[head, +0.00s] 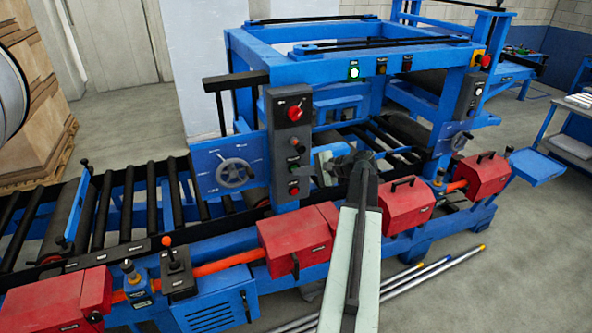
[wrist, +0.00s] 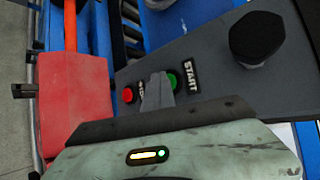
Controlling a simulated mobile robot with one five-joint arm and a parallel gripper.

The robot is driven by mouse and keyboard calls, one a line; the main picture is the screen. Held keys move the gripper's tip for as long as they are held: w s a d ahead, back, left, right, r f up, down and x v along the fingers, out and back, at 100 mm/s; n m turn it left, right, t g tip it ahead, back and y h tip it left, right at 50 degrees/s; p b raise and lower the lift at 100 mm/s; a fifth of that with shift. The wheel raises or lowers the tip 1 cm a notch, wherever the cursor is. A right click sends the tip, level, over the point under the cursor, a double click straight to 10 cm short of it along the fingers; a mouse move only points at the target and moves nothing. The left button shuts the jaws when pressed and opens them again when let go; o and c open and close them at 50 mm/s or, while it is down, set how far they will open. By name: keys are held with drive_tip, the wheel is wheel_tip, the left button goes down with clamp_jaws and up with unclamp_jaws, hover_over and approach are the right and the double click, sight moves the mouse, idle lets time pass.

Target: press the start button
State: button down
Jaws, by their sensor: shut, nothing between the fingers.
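The start button is a green round button (wrist: 173,81) beside a START label on a grey control box (head: 281,150). In the head view the green button (head: 294,169) is small, between a dark knob above and a red button below. My gripper (wrist: 158,80) is shut and empty. Its tips are in front of the box face and partly cover the green button in the wrist view; I cannot tell whether they touch it. In the head view my gripper (head: 314,172) is just right of the box, pointing left towards it.
A red button (wrist: 128,95) lies beside the tips, and a large black knob (wrist: 258,38) stands out from the box. A red emergency knob (head: 295,113) is near the box top. A handwheel (head: 235,173) is left of it; red housings (head: 298,238) are below.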

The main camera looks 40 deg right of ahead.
drive_tip(key=shift+s+a, duration=0.15)
drive_tip(key=shift+s, duration=0.15)
drive_tip(key=s+a, duration=0.2)
drive_tip(key=s, duration=0.3)
drive_tip(key=shift+s, duration=0.3)
drive_tip(key=shift+a, duration=0.15)
idle(0.7)
